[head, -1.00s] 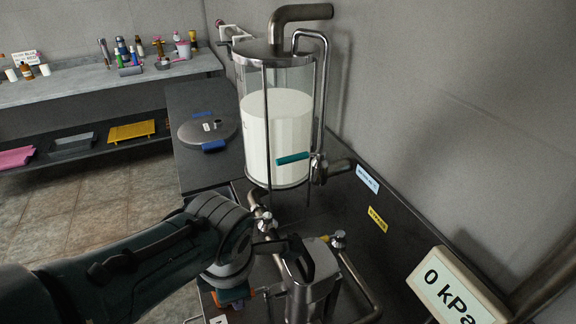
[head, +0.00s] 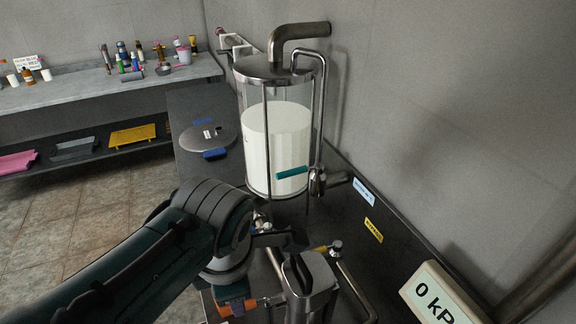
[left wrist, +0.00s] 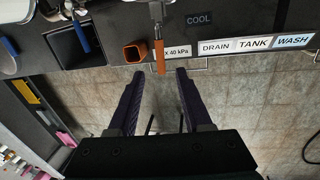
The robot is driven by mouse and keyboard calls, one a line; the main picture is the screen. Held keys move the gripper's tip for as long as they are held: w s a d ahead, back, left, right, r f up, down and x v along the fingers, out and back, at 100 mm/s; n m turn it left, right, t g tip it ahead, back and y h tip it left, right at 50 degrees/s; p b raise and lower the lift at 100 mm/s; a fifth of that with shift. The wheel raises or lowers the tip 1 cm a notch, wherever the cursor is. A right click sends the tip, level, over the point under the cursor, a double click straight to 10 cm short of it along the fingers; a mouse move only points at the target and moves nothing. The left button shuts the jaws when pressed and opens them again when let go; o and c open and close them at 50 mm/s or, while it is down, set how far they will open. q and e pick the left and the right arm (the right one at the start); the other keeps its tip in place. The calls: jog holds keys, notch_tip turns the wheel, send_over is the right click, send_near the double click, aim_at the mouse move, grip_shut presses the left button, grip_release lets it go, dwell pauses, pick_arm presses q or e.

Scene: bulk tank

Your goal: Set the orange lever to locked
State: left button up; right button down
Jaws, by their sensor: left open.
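The orange lever (left wrist: 160,57) hangs from a metal stem on the dark front panel in the left wrist view. It points down the picture, beside the labels DRAIN, TANK and WASH. My left gripper (left wrist: 160,73) is open, with one dark purple finger on each side. The lever's free end shows between the two fingertips, with a gap on both sides; I cannot tell their depth relative to it. In the head view my left arm hides most of this spot. My right gripper is in neither view.
An orange square tube (left wrist: 134,53) sits left of the lever. A glass tank (head: 278,140) of white liquid with a teal lever (head: 294,172) stands on the dark bench. A gauge (head: 440,297) reads 0 kPa. A round lid (head: 208,137) lies behind. Tiled floor is clear.

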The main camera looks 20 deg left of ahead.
pick_arm(q)
jog(key=shift+s+d+r, duration=0.1)
jog(key=shift+r, duration=0.5)
jog(key=shift+s+d+r, duration=0.1)
jog(key=shift+r, duration=0.45)
jog(key=shift+a, duration=0.1)
